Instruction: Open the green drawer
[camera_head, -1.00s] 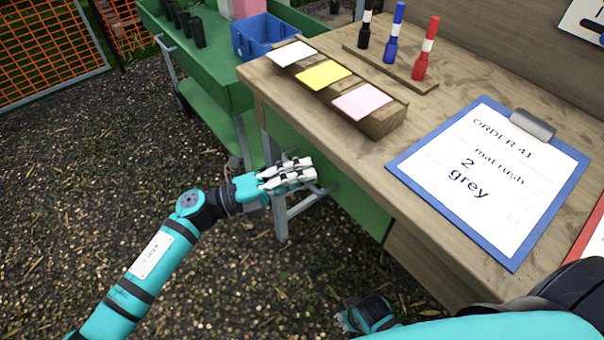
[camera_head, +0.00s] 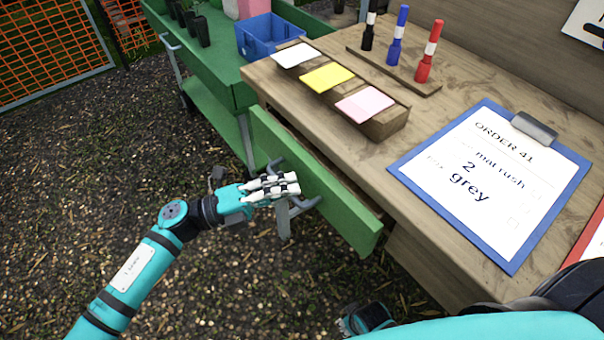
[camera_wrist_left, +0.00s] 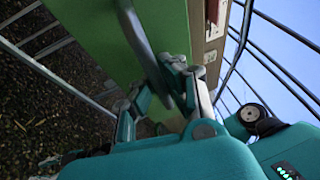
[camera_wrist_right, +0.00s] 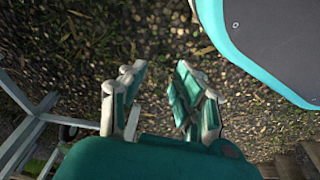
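The green drawer (camera_head: 347,212) is partly out from under the wooden table top, with a dark gap behind its front. Its grey handle (camera_head: 307,203) sits on the front. My left gripper (camera_head: 292,187) is at the handle, and the left wrist view shows its fingers (camera_wrist_left: 163,105) closed around the grey bar (camera_wrist_left: 142,45). The fingers hide part of the bar. My right gripper (camera_wrist_right: 157,92) is open and empty above the gravel; it shows at the bottom of the head view (camera_head: 368,318).
On the table (camera_head: 455,75) are a wooden block with coloured notes (camera_head: 388,122), several markers on a strip (camera_head: 410,78) and a blue clipboard (camera_head: 425,175). A green cart (camera_head: 225,90) with a blue crate (camera_head: 262,45) stands behind. The gravel before the drawer is clear.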

